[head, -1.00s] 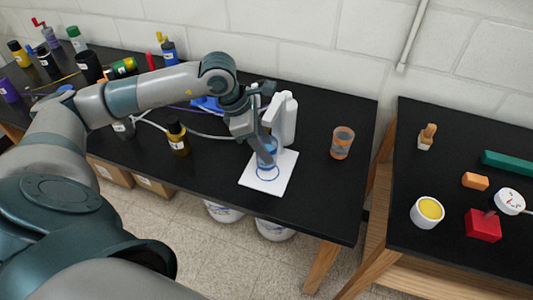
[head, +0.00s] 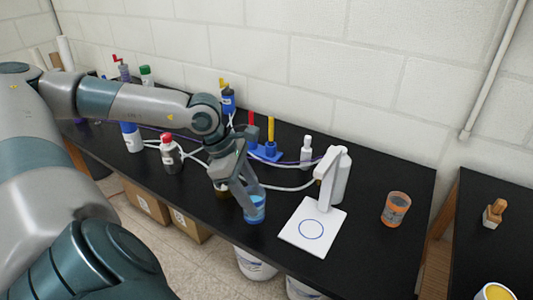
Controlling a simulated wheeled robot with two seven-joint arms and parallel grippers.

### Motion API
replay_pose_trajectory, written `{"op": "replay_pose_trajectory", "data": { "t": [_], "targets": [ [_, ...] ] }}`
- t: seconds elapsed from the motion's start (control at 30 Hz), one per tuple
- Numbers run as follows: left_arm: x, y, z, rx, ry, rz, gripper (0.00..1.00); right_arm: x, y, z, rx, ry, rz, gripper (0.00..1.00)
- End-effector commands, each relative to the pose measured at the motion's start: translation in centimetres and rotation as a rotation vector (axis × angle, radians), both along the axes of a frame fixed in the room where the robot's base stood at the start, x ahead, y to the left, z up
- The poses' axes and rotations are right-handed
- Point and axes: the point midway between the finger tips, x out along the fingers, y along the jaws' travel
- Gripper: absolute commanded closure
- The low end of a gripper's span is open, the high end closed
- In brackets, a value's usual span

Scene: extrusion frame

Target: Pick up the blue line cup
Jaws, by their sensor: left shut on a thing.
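The blue line cup (head: 257,213) is a clear cup with blue in its lower part, near the front edge of the black table. My left gripper (head: 248,198) is shut on it. The cup is left of the white stand (head: 302,238), whose base has a blue ring on it and is empty. I cannot tell whether the cup touches the table. My right gripper is not in view.
An orange-banded cup (head: 396,208) stands right of the stand. A white bottle (head: 341,176) is behind the stand. Hoses, a red-capped bottle (head: 170,153) and a blue holder (head: 268,152) lie left and behind. A second table (head: 480,245) is at the right.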

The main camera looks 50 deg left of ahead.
Motion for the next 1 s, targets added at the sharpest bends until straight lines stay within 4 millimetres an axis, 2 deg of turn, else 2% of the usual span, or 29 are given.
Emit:
{"op": "replay_pose_trajectory", "data": {
  "t": [0.1, 0.33, 1.0],
  "targets": [
    [-0.9, 1.0, -0.2, 0.004, 0.004, 0.0, 0.79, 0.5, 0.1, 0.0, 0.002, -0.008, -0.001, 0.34],
    [-1.8, 2.0, -0.1, 0.001, 0.002, 0.0, 0.79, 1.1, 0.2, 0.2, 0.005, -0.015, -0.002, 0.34],
    [-2.0, 2.3, 0.0, 0.0, 0.0, 0.0, 0.79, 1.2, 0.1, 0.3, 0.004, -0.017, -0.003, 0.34]
  ]
}}
